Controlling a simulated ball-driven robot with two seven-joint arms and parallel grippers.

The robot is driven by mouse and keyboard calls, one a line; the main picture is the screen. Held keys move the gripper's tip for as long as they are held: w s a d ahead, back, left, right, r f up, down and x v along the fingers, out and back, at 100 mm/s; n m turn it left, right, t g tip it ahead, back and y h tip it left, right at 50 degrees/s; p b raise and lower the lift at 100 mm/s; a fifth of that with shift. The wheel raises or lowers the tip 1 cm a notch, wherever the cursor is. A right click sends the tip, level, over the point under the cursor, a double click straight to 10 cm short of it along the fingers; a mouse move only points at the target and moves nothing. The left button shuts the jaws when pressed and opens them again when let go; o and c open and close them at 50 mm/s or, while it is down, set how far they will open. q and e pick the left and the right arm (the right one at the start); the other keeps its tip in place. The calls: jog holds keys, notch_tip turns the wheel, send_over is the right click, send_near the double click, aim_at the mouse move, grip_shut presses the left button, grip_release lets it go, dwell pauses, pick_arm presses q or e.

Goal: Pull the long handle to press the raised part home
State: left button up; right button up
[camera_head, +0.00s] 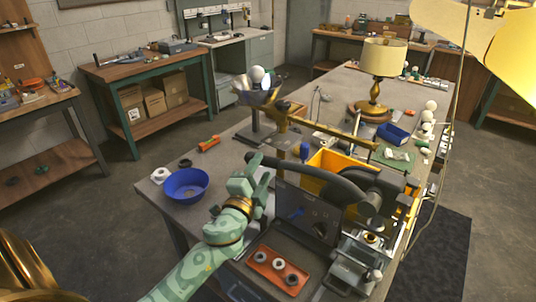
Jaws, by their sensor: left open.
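A long dark curved handle (317,178) runs from a dark machine (385,190) on the near part of the bench toward the left. My left gripper (258,172), pale green with a brass band, is at the handle's left end. Its jaws are open, and the handle's tip lies close to the fingers; I cannot tell whether they touch. The raised part cannot be made out clearly. A grey metal fixture (362,248) with a brass-coloured round piece stands in front of the machine. My right gripper is not in view.
A blue bowl (186,185) sits left of my gripper, and an orange tray (277,269) with several ring parts lies in front. A yellow bin (322,163) is behind the handle. A brass lamp (376,92) stands farther back. Clear bench lies near the orange tool (209,144).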

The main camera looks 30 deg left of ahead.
aim_at(269, 157)
pick_arm(q)
jog(key=x, duration=0.6)
jog(key=shift+s, duration=0.1)
grip_shut()
